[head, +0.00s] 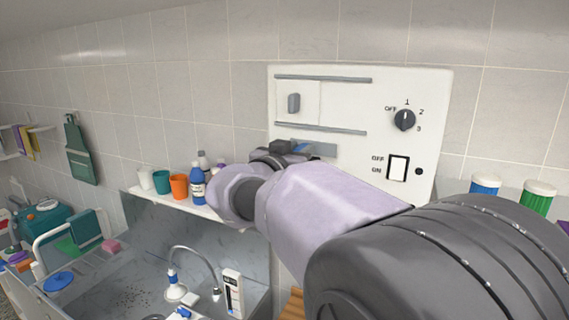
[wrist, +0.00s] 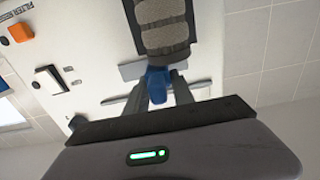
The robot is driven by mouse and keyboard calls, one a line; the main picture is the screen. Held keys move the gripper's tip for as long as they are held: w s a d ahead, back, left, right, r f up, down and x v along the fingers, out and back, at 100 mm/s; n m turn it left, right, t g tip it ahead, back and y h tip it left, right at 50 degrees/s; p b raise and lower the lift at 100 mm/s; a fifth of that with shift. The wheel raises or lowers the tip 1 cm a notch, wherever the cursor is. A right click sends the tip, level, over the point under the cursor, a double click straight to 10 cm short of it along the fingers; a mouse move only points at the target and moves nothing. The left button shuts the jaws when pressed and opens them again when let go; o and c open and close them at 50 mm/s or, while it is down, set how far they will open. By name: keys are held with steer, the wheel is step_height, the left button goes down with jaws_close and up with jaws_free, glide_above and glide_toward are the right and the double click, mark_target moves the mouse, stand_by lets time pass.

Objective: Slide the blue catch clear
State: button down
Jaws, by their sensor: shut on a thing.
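The blue catch (wrist: 157,84) shows in the wrist view between the two grey fingers of my gripper (wrist: 161,78), which are shut on it. A flat grey plate lies behind the catch, against the white panel (wrist: 85,45). In the head view my gripper (head: 279,152) is at the lower left part of the white panel (head: 350,100). My own arm and wrist hide much of that spot, and only a small blue patch shows there. I cannot tell how far along its travel the catch stands.
The panel carries two grey rails, a small cover with a handle (head: 293,103), a dial (head: 404,120) and a rocker switch (head: 397,168). A blue bottle (head: 197,186) and cups stand on the ledge left of my arm. Capped canisters (head: 537,196) stand at right.

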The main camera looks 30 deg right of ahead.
steer(key=s+d+b, duration=0.1)
steer(key=b, duration=0.1)
steer(key=s+d+b, duration=0.1)
steer(key=s+b, duration=0.1)
steer(key=shift+s+d+f, duration=0.15)
steer(key=shift+d, duration=0.15)
steer(key=c, duration=1.4)
jaws_free()
steer(key=shift+c, duration=0.2)
steer(key=shift+o, duration=0.4)
steer(key=shift+s+d, duration=0.1)
steer(key=shift+s, duration=0.15)
steer(key=shift+w, duration=0.1)
